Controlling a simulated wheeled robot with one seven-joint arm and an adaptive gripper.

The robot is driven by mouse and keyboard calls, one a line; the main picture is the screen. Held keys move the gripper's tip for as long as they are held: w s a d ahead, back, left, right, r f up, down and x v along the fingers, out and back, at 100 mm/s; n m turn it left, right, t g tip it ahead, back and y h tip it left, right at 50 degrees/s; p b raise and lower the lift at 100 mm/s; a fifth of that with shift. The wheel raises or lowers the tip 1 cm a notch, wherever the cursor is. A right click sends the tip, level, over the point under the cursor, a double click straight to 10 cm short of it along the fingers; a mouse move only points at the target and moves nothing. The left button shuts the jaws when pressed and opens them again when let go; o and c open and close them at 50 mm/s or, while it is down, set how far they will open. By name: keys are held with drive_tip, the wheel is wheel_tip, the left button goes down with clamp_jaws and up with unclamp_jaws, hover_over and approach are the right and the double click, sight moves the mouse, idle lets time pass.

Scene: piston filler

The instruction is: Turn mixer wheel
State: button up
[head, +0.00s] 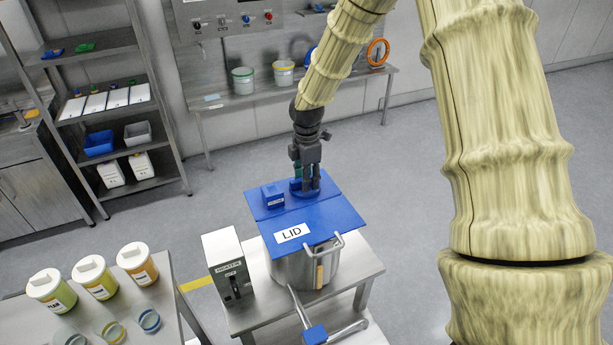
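The mixer wheel (303,194) is a small blue round piece on the blue lid (331,215), near the lid's back edge. The lid, labelled "LID", covers a steel pot (291,270) on a steel stand. My gripper (309,186) points down from above, with its dark fingers at the wheel. The fingers hide part of the wheel. I cannot tell whether they touch it or how far apart they are.
A blue block (272,196) sits on the lid, left of the wheel. A long steel handle with a blue block (315,335) lies in front. Lidded tubs (52,290) stand on the left table.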

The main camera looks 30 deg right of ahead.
drive_tip(key=shift+w+f, duration=0.6)
drive_tip(key=shift+w, duration=0.15)
drive_tip(key=shift+s+r, duration=0.25)
drive_tip(key=shift+s, duration=0.1)
drive_tip(key=c, duration=0.5)
drive_tip(key=shift+f, duration=0.1)
clamp_jaws()
drive_tip(key=m+b, duration=0.1)
drive_tip(key=m, duration=0.4)
drive_tip(key=shift+a+f+m, duration=0.1)
drive_tip(key=shift+m, duration=0.3)
drive_tip(key=m, duration=0.5)
drive_tip(key=shift+b, duration=0.3)
drive_tip(key=m, duration=0.7)
drive_tip(key=shift+m, duration=0.3)
drive_tip(key=m, duration=0.6)
